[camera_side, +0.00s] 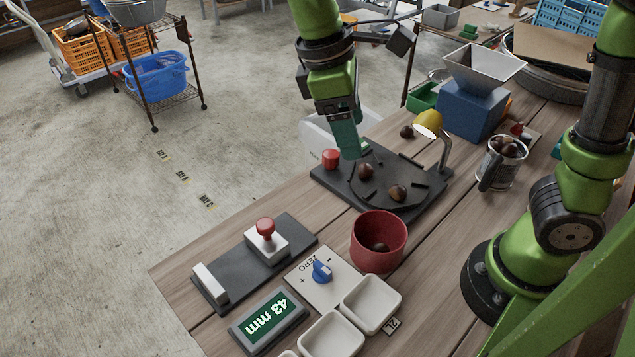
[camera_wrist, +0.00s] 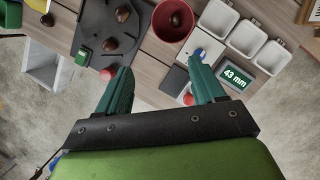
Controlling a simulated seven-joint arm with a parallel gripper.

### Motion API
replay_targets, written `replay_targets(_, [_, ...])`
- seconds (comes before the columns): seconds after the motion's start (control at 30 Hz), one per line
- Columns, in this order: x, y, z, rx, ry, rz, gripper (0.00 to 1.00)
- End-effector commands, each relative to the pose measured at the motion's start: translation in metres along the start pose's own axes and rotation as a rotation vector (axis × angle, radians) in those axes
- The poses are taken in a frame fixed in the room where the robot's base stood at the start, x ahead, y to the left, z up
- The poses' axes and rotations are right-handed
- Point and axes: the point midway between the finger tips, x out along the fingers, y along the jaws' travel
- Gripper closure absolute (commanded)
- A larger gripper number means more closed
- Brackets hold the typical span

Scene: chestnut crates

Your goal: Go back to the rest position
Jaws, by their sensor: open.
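My gripper (camera_side: 351,150) hangs above the far left part of the black board (camera_side: 326,180) on the bench in the side view. In the wrist view my gripper (camera_wrist: 161,66) is open, with its two green fingers apart and nothing between them. Two chestnuts, one (camera_side: 366,171) near the middle and one (camera_side: 397,193) closer to the front, lie on the board. The red cup (camera_side: 378,257) stands in front of the board with a chestnut inside. In the side view the far finger is largely hidden.
A yellow lamp (camera_side: 429,122) and a blue-based hopper (camera_side: 473,108) stand behind the board. A glass mug (camera_side: 503,168) of chestnuts is at right. White trays (camera_side: 371,301), a 43 mm display (camera_side: 268,320) and a red-knobbed gauge (camera_side: 266,237) occupy the front.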

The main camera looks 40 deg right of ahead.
Motion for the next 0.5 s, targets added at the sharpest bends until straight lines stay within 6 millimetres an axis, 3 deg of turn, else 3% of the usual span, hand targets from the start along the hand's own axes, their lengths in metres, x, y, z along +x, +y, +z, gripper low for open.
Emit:
replay_targets(0.2, [0.025, 0.016, 0.026, 0.350, 0.331, -0.100, 0.32])
replay_targets(0.5, [0.043, 0.037, 0.074, 0.911, 0.795, -0.289, 0.32])
